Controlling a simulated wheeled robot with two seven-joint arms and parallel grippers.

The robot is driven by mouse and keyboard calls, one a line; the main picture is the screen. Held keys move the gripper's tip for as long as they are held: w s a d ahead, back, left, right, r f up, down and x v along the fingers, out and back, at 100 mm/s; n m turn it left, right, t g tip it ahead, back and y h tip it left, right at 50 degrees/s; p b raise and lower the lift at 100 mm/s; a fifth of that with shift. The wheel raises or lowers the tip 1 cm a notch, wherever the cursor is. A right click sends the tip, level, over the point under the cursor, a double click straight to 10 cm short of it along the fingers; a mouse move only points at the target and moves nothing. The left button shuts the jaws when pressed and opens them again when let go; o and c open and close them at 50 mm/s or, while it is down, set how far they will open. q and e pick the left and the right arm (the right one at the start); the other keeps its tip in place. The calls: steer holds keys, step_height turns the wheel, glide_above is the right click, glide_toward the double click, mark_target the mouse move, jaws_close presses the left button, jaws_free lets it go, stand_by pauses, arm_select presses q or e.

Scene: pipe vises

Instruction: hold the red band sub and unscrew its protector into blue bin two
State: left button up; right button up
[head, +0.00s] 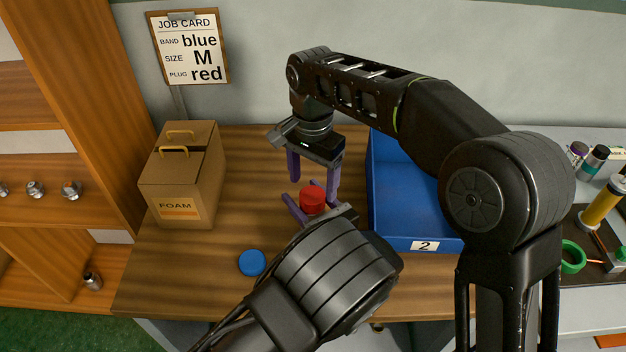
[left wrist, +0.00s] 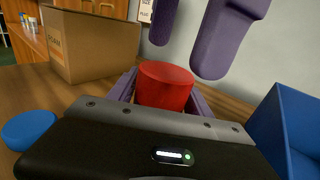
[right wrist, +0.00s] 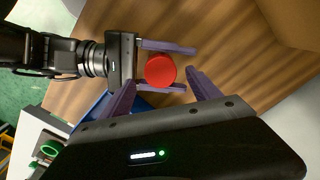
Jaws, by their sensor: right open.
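A red round cap, the protector (head: 312,198), stands upright over the table; it also shows in the left wrist view (left wrist: 165,85) and from above in the right wrist view (right wrist: 160,70). The sub's body and its band are hidden below it. My left gripper (head: 312,208) lies low, its purple fingers closed in on both sides just under the red cap, seemingly on the sub. My right gripper (head: 313,178) points down above the cap, open and empty, its fingers apart on either side. Blue bin two (head: 423,243), labelled 2, stands to the right.
A blue disc (head: 252,262) lies on the table at front left. A cardboard FOAM box (head: 180,185) stands at back left. A job card (head: 190,48) on the wall reads band blue, size M, plug red. Shelves with metal fittings (head: 70,190) are at left.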

mark_target(318, 211)
arm_select(q)
steer(key=o, duration=0.3)
steer(key=shift+s, duration=0.1)
arm_select(e)
steer(key=shift+f, duration=0.1)
arm_select(q)
steer(key=b+v, duration=0.2)
steer(key=v, duration=0.5)
arm_select(e)
steer(key=shift+f, duration=0.9)
arm_select(q)
steer(key=shift+s+d, duration=0.2)
steer(key=shift+s, duration=0.05)
arm_select(e)
steer(key=shift+o, duration=0.5)
